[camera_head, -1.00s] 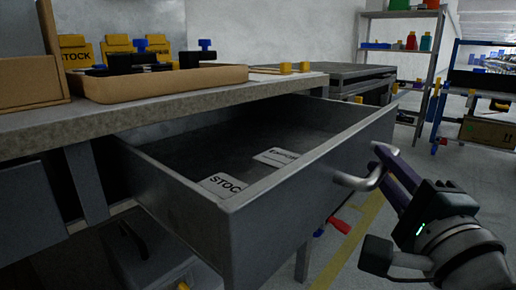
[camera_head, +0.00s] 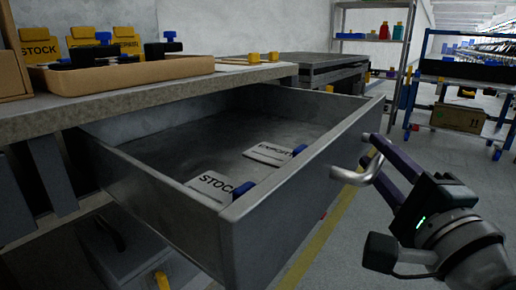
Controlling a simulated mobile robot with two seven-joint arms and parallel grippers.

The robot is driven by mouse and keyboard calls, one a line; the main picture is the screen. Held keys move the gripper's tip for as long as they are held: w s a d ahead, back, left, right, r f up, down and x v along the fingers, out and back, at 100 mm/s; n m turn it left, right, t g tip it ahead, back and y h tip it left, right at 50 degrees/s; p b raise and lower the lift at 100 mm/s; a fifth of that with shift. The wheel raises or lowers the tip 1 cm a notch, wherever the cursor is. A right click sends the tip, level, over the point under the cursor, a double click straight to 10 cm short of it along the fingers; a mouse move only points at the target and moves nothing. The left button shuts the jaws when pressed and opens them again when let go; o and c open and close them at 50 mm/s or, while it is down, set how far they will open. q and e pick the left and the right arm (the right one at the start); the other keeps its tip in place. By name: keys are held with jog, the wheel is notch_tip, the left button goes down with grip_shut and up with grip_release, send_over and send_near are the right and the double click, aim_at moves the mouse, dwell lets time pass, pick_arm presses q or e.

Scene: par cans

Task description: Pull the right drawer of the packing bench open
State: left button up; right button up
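The right drawer (camera_head: 285,205) of the packing bench (camera_head: 150,92) is a grey metal box, pulled well out from under the top. Its inside shows two white labels, one reading "STOCK" (camera_head: 210,186), with small blue parts beside them. A curved silver handle (camera_head: 345,175) is on its front. My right gripper (camera_head: 368,155) has purple fingers at the handle's outer bar, and they appear closed around it. The exact contact is partly hidden. My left gripper is not in view.
Behind are a stacked grey table (camera_head: 330,68), a metal shelf (camera_head: 375,45) and a blue cart (camera_head: 465,68). Floor beyond the drawer front, with a yellow line (camera_head: 325,235), is open.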

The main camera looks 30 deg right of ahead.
jog(key=shift+o, duration=1)
jog(key=shift+s+f, duration=0.1)
jog(key=shift+s, duration=0.05)
jog(key=v, duration=0.9)
jog(key=shift+s+a, duration=0.15)
jog(key=shift+s, duration=0.15)
